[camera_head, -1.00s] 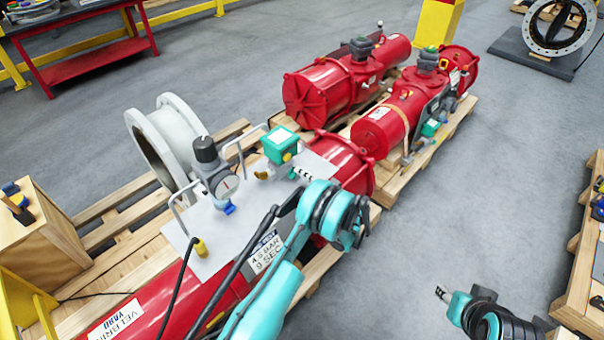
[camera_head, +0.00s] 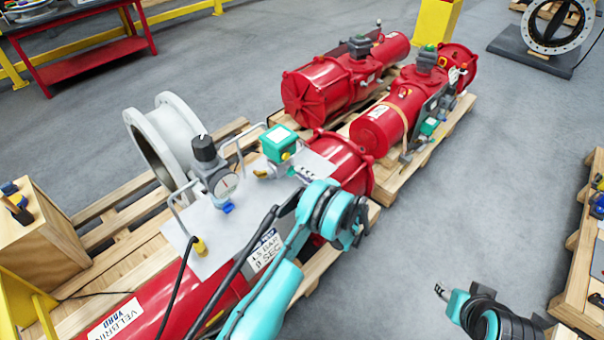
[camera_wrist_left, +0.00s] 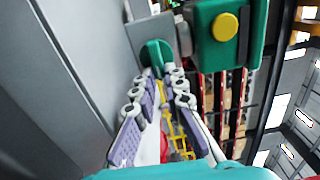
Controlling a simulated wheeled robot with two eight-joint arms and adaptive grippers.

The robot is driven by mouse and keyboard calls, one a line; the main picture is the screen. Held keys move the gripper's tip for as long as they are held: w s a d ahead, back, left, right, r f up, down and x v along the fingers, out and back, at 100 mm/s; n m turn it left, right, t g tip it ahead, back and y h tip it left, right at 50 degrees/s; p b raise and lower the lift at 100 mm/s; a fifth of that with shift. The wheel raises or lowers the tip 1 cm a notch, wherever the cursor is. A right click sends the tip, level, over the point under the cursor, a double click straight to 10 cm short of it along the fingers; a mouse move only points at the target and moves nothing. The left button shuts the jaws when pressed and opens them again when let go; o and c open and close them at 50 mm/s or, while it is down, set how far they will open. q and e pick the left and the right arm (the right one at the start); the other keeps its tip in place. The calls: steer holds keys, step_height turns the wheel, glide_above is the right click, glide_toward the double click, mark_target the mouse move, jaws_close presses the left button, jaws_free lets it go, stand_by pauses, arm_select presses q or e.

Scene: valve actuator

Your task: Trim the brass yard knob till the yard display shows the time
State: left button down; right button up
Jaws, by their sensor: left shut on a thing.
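The long red yard actuator (camera_head: 180,310) lies on a pallet with a "YARD" label. Its white display (camera_head: 264,250) shows BAR and SEC lines; the seconds look like 8, the bar digits are blurred. My left gripper (camera_head: 300,172) is beside the teal-green box (camera_head: 280,145) on the grey plate. In the left wrist view its fingers (camera_wrist_left: 165,82) close together against a dark green rounded part (camera_wrist_left: 155,55). The brass knob is hidden between the fingertips, and I cannot see its surface. My right gripper (camera_head: 440,292) hangs empty at lower right, too small to read its opening.
A gauge with a black-topped regulator (camera_head: 205,148) and bent grey handles stand on the plate near my left arm. A grey flange ring (camera_head: 160,140) is behind. Two other red actuators (camera_head: 330,95) rest on the far pallet.

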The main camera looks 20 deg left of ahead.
arm_select(q)
steer(key=c, duration=1.6)
jaws_free()
